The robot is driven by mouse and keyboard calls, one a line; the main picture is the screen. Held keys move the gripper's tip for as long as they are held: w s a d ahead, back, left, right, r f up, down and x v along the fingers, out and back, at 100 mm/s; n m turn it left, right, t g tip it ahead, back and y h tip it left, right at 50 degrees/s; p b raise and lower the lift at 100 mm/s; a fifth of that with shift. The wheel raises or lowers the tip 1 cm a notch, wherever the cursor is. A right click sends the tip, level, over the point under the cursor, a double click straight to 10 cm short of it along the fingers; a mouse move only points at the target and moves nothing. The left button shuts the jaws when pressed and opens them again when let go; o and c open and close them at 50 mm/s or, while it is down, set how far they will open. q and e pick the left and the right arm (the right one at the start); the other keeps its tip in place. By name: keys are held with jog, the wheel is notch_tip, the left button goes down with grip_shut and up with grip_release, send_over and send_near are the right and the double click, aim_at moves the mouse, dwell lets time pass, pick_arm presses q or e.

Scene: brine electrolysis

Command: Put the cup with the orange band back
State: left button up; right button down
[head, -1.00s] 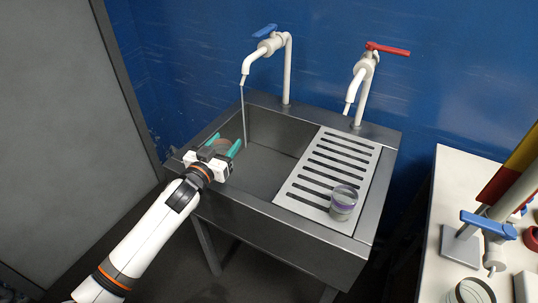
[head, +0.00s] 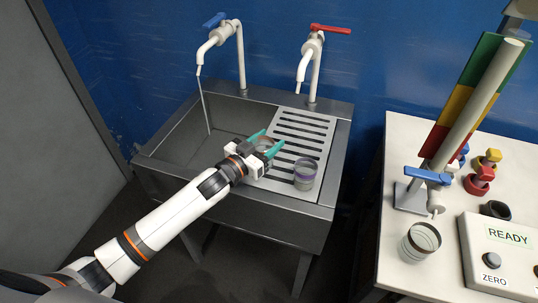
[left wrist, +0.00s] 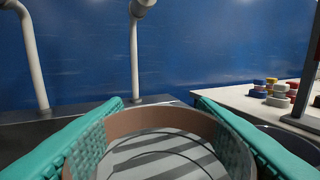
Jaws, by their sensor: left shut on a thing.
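My left gripper (head: 266,141) is shut on a clear cup with a brownish-orange band (left wrist: 160,119) at its rim. In the left wrist view the teal fingers are on both sides of the cup, and slots of the draining rack show through it. In the head view the fingers and the arm hide most of this cup. It is held over the left part of the slotted draining rack (head: 303,128); I cannot tell its height above the rack. My right gripper is not in view.
A purple-banded cup (head: 305,174) stands on the rack, just right of my left gripper. The blue-handled tap (head: 239,55) runs water into the basin (head: 190,133). The red-handled tap (head: 317,65) stands behind the rack. A white bench (head: 396,140) at right holds another cup (head: 420,243).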

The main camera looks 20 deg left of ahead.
pick_arm(q)
jog(key=shift+f, duration=2.05)
jog(key=o, duration=1.1)
jog(key=shift+f, duration=0.15)
jog(key=shift+s, duration=0.15)
jog(key=b+v, duration=0.1)
jog(key=v, duration=1.1)
